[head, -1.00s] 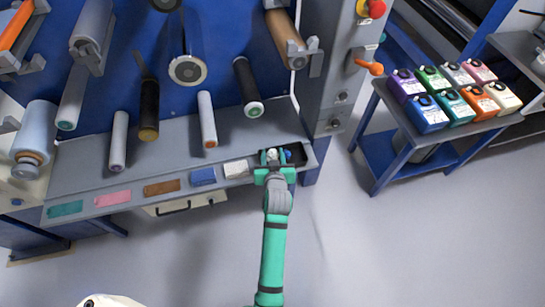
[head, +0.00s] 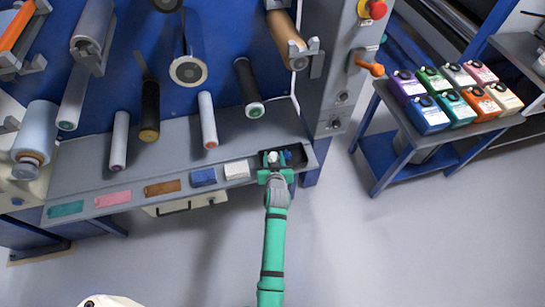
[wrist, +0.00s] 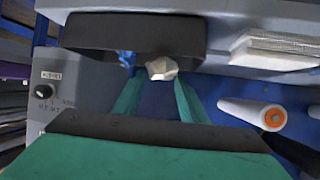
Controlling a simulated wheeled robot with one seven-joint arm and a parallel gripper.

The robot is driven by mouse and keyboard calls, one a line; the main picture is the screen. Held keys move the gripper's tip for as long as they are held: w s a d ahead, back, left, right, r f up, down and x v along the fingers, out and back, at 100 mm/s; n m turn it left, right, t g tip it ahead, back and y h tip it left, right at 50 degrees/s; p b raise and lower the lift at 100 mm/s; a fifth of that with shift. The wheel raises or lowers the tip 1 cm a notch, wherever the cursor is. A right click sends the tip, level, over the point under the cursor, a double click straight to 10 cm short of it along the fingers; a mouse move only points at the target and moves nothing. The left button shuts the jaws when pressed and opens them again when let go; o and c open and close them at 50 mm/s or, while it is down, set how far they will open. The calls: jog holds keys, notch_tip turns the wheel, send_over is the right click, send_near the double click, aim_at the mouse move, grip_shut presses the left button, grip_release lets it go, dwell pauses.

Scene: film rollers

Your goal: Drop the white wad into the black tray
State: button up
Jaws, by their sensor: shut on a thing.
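The white wad (head: 272,157) is a small crumpled lump between the fingers of my gripper (head: 275,164). In the wrist view the wad (wrist: 161,68) sits between the tips of the two green fingers (wrist: 158,84), which are shut on it. The black tray (head: 299,160) is at the right end of the grey ledge. The wad appears over the tray in the head view; its exact height above the tray floor is hard to tell. The tray (wrist: 130,25) also shows in the wrist view behind the wad. A small blue thing (head: 288,155) shows at the tray.
The ledge (head: 120,180) carries a white stack (head: 237,170) and blue, brown, pink and green pads left of the tray. Rollers (head: 208,120) jut out above the ledge. An orange-handled control column (head: 340,80) stands right of the tray. Floor in front is clear.

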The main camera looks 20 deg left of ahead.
jog(key=shift+s+a+f, duration=0.1)
jog(key=shift+a+f, duration=0.05)
jog(key=shift+f, duration=0.2)
jog(key=shift+f, duration=0.1)
jog(key=shift+f, duration=0.1)
jog(key=o, duration=1)
jog(key=shift+w, duration=0.2)
jog(key=shift+a, duration=0.1)
jog(key=shift+s, duration=0.15)
